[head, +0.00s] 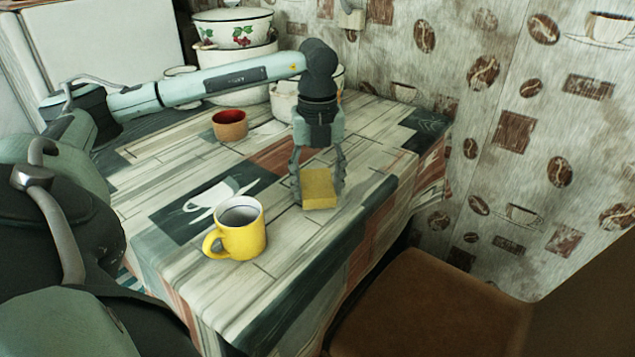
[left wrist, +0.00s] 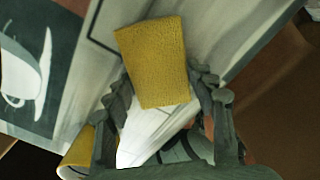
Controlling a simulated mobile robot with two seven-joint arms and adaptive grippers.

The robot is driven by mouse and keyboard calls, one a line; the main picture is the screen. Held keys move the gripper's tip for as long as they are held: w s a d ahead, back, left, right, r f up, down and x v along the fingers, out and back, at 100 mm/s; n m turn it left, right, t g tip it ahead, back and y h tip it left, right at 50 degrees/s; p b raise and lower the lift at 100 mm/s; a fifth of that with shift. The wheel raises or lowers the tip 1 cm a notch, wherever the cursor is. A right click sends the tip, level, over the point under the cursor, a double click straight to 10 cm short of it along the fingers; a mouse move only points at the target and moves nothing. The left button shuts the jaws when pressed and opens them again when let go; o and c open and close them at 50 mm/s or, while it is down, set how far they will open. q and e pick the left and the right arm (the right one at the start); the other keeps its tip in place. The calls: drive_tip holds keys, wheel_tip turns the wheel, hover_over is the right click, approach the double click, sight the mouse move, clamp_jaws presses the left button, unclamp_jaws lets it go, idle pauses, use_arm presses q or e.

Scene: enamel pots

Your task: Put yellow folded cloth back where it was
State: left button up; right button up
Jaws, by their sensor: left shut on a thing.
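The yellow folded cloth (head: 319,189) is a small block between the fingers of my left gripper (head: 318,180), over the right part of the table. It also shows in the left wrist view (left wrist: 153,62), with a finger at each side of its lower part. My left gripper (left wrist: 160,95) is shut on it and points down. I cannot tell whether the cloth touches the table or hangs just above it. My right gripper is not in view.
A yellow mug (head: 238,230) stands near the table's front edge, left of the cloth. A brown-red cup (head: 230,125) and enamel pots (head: 232,28) stand farther back. A brown chair seat (head: 430,310) is at the lower right. The tabletop (head: 285,235) around the cloth is mostly clear.

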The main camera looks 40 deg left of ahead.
use_arm(q)
drive_tip(key=shift+f, duration=0.15)
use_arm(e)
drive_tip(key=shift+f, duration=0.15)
use_arm(q)
drive_tip(key=o, duration=1.1)
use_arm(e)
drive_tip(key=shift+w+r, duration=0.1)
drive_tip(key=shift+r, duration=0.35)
